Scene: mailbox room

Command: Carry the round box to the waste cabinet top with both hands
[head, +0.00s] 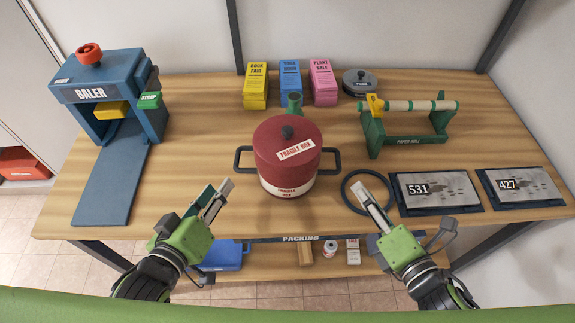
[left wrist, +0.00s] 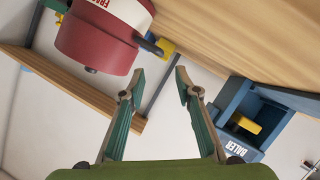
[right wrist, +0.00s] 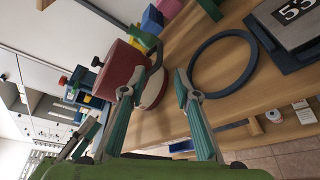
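The round box (head: 285,160) is a dark red drum with a white lower band, a "FRAGILE BOX" label, a dark lid knob and a dark handle on each side. It stands upright on the packing table. My left gripper (head: 224,190) is open and empty, in front of the box's left handle; the left wrist view shows the box (left wrist: 100,38) at upper left, apart from the fingers. My right gripper (head: 368,194) is open and empty, front right of the right handle; the right wrist view shows the box (right wrist: 123,68) beyond the fingers. No waste cabinet is recognisable.
A blue baler (head: 118,85) stands at the left. Yellow, blue and pink boxes (head: 290,83) stand behind, a green paper-roll holder (head: 405,135) back right. A dark ring (head: 344,190) and plates 531 (head: 437,190) and 427 (head: 520,187) lie right. A shelf is below.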

